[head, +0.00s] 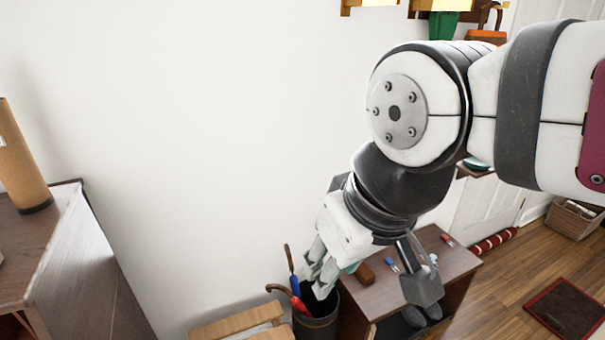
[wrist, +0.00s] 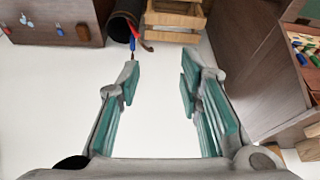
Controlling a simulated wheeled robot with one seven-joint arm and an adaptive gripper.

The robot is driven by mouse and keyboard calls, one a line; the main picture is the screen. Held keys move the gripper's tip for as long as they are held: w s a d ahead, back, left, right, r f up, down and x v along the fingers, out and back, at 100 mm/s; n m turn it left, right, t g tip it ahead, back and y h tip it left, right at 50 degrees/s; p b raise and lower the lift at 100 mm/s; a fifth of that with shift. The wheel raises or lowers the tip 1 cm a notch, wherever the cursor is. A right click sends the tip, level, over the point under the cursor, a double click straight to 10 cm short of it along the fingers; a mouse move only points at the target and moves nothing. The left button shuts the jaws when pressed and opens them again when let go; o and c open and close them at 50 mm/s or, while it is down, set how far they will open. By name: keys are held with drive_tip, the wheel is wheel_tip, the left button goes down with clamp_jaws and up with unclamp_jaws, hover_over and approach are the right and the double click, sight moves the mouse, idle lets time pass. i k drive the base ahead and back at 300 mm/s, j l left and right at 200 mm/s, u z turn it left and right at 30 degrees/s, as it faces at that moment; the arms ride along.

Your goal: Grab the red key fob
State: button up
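A small red item, which looks like the red key fob (head: 447,240), lies near the back edge of the small brown table (head: 455,265) in the head view. My gripper (wrist: 160,78) is open and empty in the wrist view, with a wide gap between its teal-lined fingers and pale wall behind. In the head view it hangs in front of the table, to the left of the red item and apart from it. The wrist view shows small coloured items at upper left; I cannot tell for certain which is the fob.
A blue item (head: 391,264) and a brown block (head: 365,273) share the tabletop. A dark bin (head: 317,325) with red and blue handles stands left of the table, beside a wooden crate (head: 240,322). A tall cabinet (head: 85,265) stands at left. Floor at right has open room.

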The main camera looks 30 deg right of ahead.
sight(445, 238)
drive_tip(key=k+j+z, duration=0.1)
drive_tip(key=z, duration=1.5)
drive_tip(key=i+l+z, duration=0.1)
drive_tip(key=i+l, duration=1.05)
drive_tip(key=i, duration=0.25)
drive_tip(key=i+l, duration=0.2)
drive_tip(key=i, duration=0.35)
drive_tip(key=z, duration=0.05)
